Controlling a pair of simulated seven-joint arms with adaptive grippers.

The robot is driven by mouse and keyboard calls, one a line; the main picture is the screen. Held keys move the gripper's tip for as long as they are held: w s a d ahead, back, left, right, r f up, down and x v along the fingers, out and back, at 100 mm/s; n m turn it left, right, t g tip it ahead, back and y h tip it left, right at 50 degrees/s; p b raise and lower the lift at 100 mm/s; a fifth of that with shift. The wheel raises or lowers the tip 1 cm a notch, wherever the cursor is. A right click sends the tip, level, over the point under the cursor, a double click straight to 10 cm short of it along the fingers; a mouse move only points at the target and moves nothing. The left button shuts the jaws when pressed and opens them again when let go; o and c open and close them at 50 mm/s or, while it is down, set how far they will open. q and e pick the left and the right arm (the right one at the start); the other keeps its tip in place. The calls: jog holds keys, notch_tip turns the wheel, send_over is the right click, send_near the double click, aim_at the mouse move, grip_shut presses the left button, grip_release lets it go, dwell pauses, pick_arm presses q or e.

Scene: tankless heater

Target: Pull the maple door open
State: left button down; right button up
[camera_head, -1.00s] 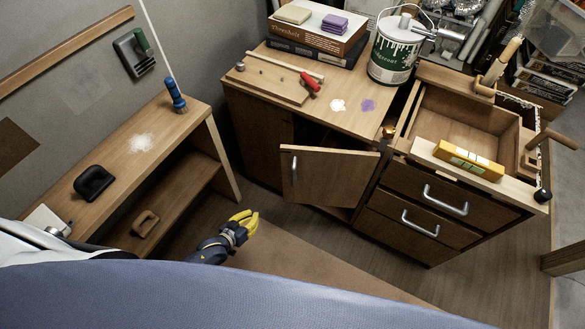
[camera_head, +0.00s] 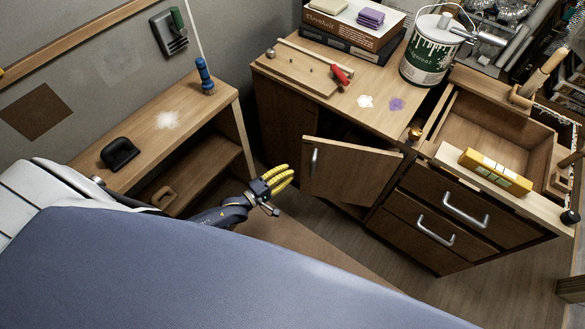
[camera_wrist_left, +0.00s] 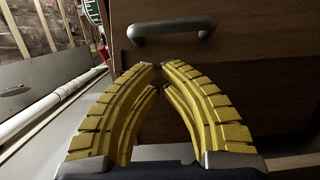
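The maple door (camera_head: 352,172) is a light-wood panel on the cabinet's left half. It stands ajar, with a dark gap above its top edge. Its grey bar handle (camera_head: 314,161) is near the door's left edge. My left gripper (camera_head: 289,175) has yellow ribbed fingers and is just left of the handle, apart from it. In the left wrist view a grey bar handle (camera_wrist_left: 172,28) on a wood panel lies beyond the fingertips. The fingertips (camera_wrist_left: 161,66) meet or nearly meet, with nothing seen between them. My right gripper is not in view.
Right of the door are two shut drawers with grey handles (camera_head: 466,209) and an open top drawer (camera_head: 495,120). A yellow box (camera_head: 495,171) rests on its front. A paint can (camera_head: 430,52) and books (camera_head: 352,22) stand on top. A low shelf unit (camera_head: 140,130) is at left.

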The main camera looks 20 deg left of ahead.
aim_at(312, 155)
pick_arm(q)
jog(key=shift+x, duration=4.3)
